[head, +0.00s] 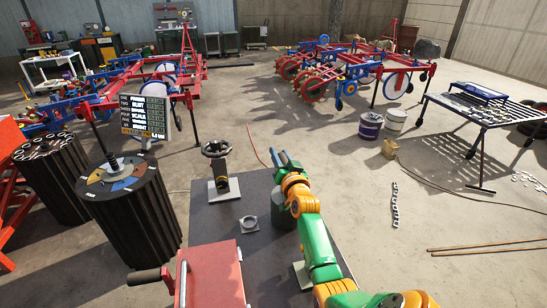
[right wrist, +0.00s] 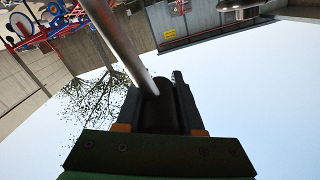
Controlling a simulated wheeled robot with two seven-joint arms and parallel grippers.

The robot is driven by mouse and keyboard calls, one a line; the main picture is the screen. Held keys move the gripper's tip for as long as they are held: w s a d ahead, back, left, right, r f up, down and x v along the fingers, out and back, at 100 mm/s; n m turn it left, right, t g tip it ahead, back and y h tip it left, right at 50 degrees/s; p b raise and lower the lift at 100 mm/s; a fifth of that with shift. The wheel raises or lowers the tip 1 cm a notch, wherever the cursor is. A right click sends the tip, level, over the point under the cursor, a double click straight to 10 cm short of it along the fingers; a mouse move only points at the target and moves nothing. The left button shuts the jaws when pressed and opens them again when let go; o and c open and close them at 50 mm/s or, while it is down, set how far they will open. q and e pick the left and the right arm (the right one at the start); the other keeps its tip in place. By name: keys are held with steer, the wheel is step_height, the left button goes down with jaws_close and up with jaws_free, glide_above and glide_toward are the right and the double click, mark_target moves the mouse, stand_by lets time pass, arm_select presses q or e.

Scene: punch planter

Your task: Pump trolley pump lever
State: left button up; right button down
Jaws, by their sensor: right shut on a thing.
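My right gripper (head: 286,160) is at the end of the green and orange arm in the head view, above the far right part of a dark grey platform (head: 215,219). In the right wrist view, a smooth silver rod (right wrist: 117,45) runs from the top edge down into the dark jaws of this gripper (right wrist: 160,92). The jaws are shut on the rod, which looks like the pump lever. The rod cannot be made out in the head view, and its lower end is hidden by the jaws. My left gripper is not in view.
On the platform stand a black flanged post (head: 218,165) and a small ring block (head: 249,224). A red box (head: 212,275) is at the near edge. Dark ribbed drums (head: 130,215) stand left. Buckets (head: 370,124) and a slatted table (head: 485,110) are right. Floor right of my arm is mostly clear.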

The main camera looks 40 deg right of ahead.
steer(key=s+d+f+m+b, duration=0.1)
steer(key=s+d+m+b, duration=0.1)
steer(key=d+m, duration=0.3)
steer(key=shift+s+d+m+b, duration=0.25)
steer(key=shift+s+m+b, duration=0.25)
steer(key=shift+m, duration=0.5)
steer(key=c, duration=0.5)
jaws_free()
steer(key=shift+d, duration=0.1)
steer(key=shift+p+v, duration=0.45)
steer(key=shift+v, duration=3.1)
